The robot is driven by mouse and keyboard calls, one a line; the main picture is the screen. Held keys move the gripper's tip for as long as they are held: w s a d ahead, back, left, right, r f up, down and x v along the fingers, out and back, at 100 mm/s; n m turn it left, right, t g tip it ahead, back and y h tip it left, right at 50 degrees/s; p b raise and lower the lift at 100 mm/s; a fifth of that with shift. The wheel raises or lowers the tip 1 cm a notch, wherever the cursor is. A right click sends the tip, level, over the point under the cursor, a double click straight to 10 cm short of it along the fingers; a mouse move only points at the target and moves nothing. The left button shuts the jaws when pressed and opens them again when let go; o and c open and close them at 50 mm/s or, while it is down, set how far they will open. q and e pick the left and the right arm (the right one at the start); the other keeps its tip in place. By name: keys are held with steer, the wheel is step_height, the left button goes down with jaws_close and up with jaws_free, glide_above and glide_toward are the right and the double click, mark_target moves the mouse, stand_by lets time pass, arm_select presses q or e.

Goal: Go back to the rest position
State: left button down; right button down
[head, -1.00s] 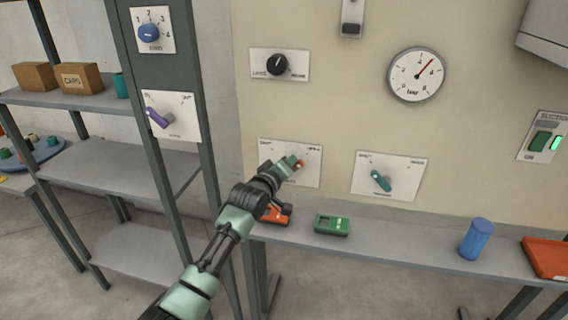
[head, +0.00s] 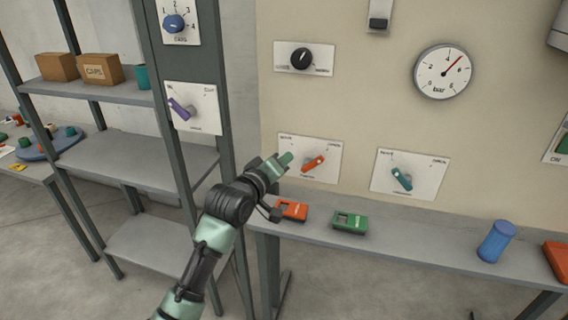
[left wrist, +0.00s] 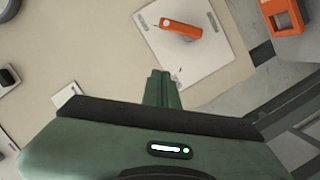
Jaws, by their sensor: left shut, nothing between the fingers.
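My left gripper (head: 287,158) is shut and empty in the head view, in front of the wall panel. It is just left of the orange lever (head: 313,162) on its white plate (head: 330,175) and apart from it. In the left wrist view the shut fingers (left wrist: 161,88) point toward the plate, with the orange lever (left wrist: 181,28) beyond them. The orange lever is tilted, its free end toward the upper right in the head view. My right gripper is not in any view.
The shelf below the panel holds an orange device (head: 291,210), a green device (head: 350,222) and a blue cylinder (head: 496,241). A teal lever (head: 401,179) is to the right. A grey rack (head: 135,165) with boxes stands left. Open air lies in front of the panel.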

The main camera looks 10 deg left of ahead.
arm_select(q)
steer(key=shift+d, duration=0.2)
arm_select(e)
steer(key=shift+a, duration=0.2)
